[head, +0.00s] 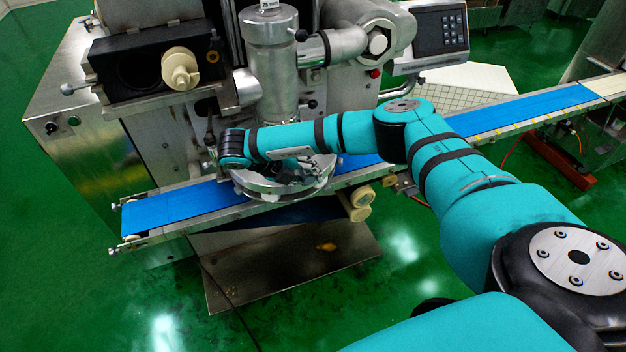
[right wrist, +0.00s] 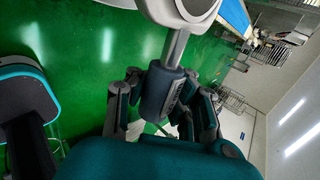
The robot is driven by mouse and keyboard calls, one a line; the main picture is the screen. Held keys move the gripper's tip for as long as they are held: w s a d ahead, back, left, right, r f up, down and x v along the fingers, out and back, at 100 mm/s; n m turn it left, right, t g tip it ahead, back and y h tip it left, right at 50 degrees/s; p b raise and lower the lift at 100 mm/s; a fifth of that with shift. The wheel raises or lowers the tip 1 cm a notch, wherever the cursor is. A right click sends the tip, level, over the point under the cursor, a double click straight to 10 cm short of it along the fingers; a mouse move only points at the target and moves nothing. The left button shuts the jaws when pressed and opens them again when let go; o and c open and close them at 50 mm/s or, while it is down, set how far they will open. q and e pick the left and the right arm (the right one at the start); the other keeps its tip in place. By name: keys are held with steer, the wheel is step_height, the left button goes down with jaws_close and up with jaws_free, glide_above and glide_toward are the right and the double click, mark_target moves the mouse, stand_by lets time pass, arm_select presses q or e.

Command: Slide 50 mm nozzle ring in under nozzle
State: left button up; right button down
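The steel nozzle column (head: 271,65) stands upright on the machine above the blue belt. A round, flat metal part (head: 262,190) sits below it, partly hidden by my right arm; I cannot tell whether it is the 50 mm nozzle ring. In the right wrist view the gripper's fingers close from both sides on a dark grey handle (right wrist: 163,92). A metal rod (right wrist: 178,48) joins the handle to a rounded metal piece (right wrist: 182,8). My left gripper is not in view.
The blue conveyor belt (head: 175,205) runs from lower left to upper right under the nozzle. A black box with a cream knob (head: 180,68) is at the upper left. A control panel (head: 440,30) stands behind at the right. Green floor (head: 60,290) is open in front.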

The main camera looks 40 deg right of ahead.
steer(key=shift+s+a+r, duration=0.1)
steer(key=shift+a+r, duration=0.05)
steer(key=shift+a, duration=0.05)
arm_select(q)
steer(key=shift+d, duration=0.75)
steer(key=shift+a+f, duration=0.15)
arm_select(e)
steer(key=shift+d, duration=0.25)
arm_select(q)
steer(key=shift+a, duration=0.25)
arm_select(e)
steer(key=shift+a, duration=0.1)
steer(key=shift+b, duration=0.35)
arm_select(q)
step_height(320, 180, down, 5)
steer(key=b, duration=0.4)
arm_select(e)
steer(key=w, duration=0.2)
steer(key=w+d, duration=0.1)
steer(key=w, duration=0.1)
steer(key=shift+w, duration=0.4)
